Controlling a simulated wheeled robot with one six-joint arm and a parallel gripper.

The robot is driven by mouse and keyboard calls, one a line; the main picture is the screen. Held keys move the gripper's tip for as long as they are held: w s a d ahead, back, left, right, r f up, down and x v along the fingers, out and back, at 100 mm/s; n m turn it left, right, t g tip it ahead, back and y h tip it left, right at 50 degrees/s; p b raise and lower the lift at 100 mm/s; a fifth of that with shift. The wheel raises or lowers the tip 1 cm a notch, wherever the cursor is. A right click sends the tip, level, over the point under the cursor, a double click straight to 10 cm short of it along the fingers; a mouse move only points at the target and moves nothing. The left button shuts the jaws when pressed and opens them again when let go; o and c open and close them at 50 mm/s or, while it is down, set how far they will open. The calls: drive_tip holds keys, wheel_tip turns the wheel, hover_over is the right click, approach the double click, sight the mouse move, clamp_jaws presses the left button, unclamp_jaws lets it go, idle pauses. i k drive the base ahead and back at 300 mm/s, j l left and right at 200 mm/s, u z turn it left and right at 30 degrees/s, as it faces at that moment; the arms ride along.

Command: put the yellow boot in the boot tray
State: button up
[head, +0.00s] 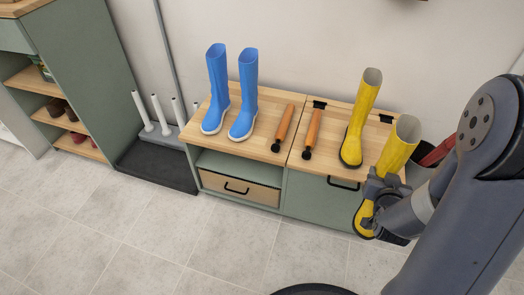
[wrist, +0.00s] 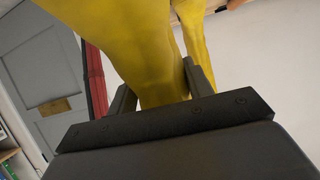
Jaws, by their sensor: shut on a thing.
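One yellow boot (head: 398,145) is in my gripper (head: 375,193), off the floor in front of the bench's right end, its shaft leaning right. In the wrist view the yellow boot (wrist: 150,45) fills the space between the fingers of my gripper (wrist: 160,85), which is shut on it. A second yellow boot (head: 362,115) stands upright on the bench top, just left of the held one. A dark tray (head: 155,168), which looks like the boot tray, lies on the floor at the left and looks empty. My gripper is far to its right.
White pegs (head: 160,113) rise behind the tray. A green shelf unit (head: 90,80) with shoes stands left. A red thing (head: 437,152) is behind my arm. The tiled floor in front is clear.

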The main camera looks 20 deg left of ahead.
sight(181, 172)
drive_tip(key=k+z, duration=0.15)
drive_tip(key=z, duration=0.3)
drive_tip(key=k+z, duration=0.15)
drive_tip(key=z, duration=1.9)
drive_tip(key=k+j+z, duration=0.2)
drive_tip(key=k+j, duration=0.2)
drive_tip(key=k+j+z, duration=0.25)
drive_tip(key=k, duration=0.4)
drive_tip(key=k+z, duration=0.4)
drive_tip(key=k, duration=1)
drive_tip(key=k+u, duration=0.25)
drive_tip(key=u, duration=0.2)
drive_tip(key=k+j+u, duration=0.1)
drive_tip(key=k+u, duration=0.15)
drive_tip(key=u, duration=1.2)
drive_tip(key=j+u, duration=0.1)
drive_tip(key=u, duration=1.35)
drive_tip(key=i+u, duration=0.1)
drive_tip(key=u, duration=0.4)
drive_tip(key=i, duration=0.35)
